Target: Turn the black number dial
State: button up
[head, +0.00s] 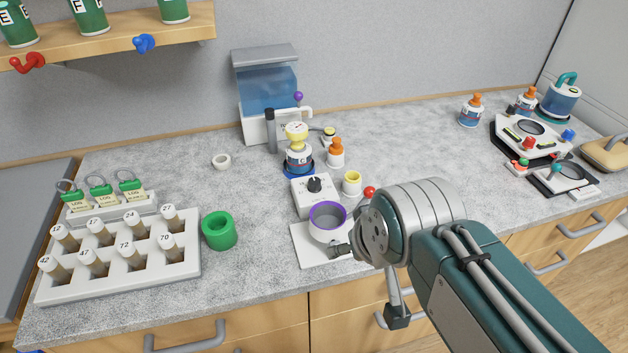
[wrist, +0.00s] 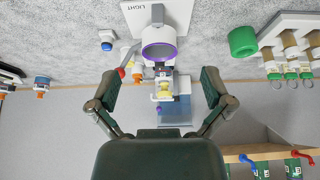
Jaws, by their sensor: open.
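The black number dial (head: 314,185) sits on top of a white box (head: 316,198) on the counter in the head view. A white cup with a purple rim (head: 328,217) stands in front of the box on a white base plate (head: 308,249). In the wrist view, which is upside down, the purple-rimmed cup (wrist: 159,51) lies between the fingers; the dial is too small to make out clearly there. My gripper (wrist: 160,76) is open and empty, its fingers spread wide. In the head view my arm reaches in from the lower right, with its end beside the cup, right of and nearer than the dial.
A yellow-topped bottle (head: 297,150), an orange-capped bottle (head: 335,153) and a yellow-rimmed cup (head: 352,182) crowd behind and right of the box. A green ring (head: 219,231) and a vial rack (head: 124,270) stand left. The counter between ring and box is clear.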

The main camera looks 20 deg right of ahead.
jog(key=c, duration=0.3)
jog(key=n+g, duration=0.6)
jog(key=n, duration=1.2)
send_over(314, 181)
notch_tip(314, 181, down, 3)
notch_tip(314, 181, down, 10)
jog(key=shift+w+f, duration=0.1)
jog(key=shift+f, duration=0.1)
grip_shut()
